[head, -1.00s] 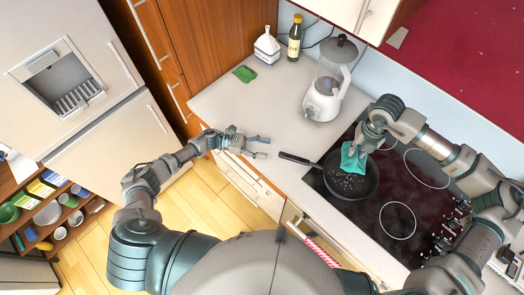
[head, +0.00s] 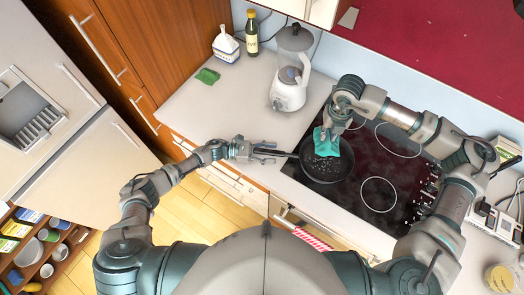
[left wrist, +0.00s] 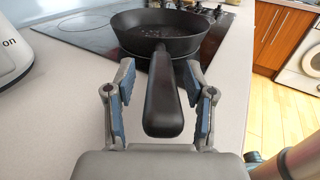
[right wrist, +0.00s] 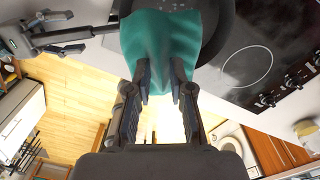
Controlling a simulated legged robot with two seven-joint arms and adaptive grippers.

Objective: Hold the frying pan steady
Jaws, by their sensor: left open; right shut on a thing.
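The black frying pan (head: 322,171) sits on the dark stovetop, with pale bits inside it. Its handle points left to my left gripper (head: 267,152). In the left wrist view, the pan's handle (left wrist: 163,100) lies between the open fingers of my left gripper (left wrist: 163,103), with a gap visible on each side. My right gripper (head: 336,122) is shut on a teal cloth (head: 325,141) above the pan. In the right wrist view, the cloth (right wrist: 160,45) hangs from the fingertips of my right gripper (right wrist: 162,85) and hides part of the pan.
The black stovetop (head: 360,165) has ring marks and knobs along its right side. A white blender (head: 290,85) stands behind the pan. A green sponge (head: 207,75), a white bottle (head: 226,45) and a dark bottle (head: 252,33) are at the back left. The counter between is clear.

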